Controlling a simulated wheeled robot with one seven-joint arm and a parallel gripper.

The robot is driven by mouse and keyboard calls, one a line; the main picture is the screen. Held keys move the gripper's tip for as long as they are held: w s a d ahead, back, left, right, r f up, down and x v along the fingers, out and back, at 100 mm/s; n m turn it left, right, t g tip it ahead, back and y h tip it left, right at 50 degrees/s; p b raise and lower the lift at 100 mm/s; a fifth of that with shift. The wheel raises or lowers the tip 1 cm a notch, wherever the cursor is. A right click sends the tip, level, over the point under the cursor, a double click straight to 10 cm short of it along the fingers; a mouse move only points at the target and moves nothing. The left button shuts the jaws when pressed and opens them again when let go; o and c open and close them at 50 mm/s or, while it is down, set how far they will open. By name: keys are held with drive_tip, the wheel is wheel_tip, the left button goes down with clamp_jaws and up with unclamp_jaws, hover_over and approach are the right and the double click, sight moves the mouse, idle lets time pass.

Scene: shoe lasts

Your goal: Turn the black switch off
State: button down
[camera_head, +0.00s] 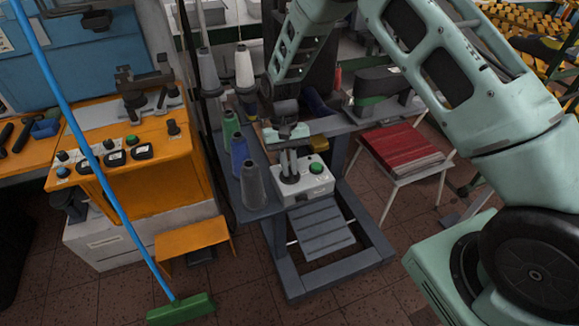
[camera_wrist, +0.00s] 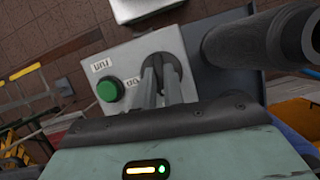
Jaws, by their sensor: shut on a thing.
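The white switch box (camera_head: 318,186) sits on the grey machine table in the head view, and it fills the middle of the wrist view (camera_wrist: 122,60). It carries a green button (camera_wrist: 107,91) beside the black switch (camera_wrist: 160,60), a dark round knob. My gripper (camera_wrist: 163,75) reaches down onto the black switch, its two fingers close together with the switch between them. In the head view my gripper (camera_head: 289,174) stands over the left part of the box and hides most of the switch. Which way the switch is turned cannot be told.
Thread cones, including a grey one (camera_head: 253,185), stand close left of the box. A blue-handled broom (camera_head: 100,170) crosses the left side in front of an orange machine (camera_head: 160,175). A red-topped stool (camera_head: 402,148) stands to the right. A pedal (camera_head: 322,230) is below.

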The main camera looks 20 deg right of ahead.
drive_tip(key=shift+n, duration=0.6)
drive_tip(key=c, duration=1.5)
unclamp_jaws()
drive_tip(key=b+v, duration=0.4)
drive_tip(key=v, duration=1.3)
drive_tip(key=shift+w+a+r, duration=0.15)
drive_tip(key=shift+a+r, duration=0.05)
drive_tip(key=shift+a, duration=0.2)
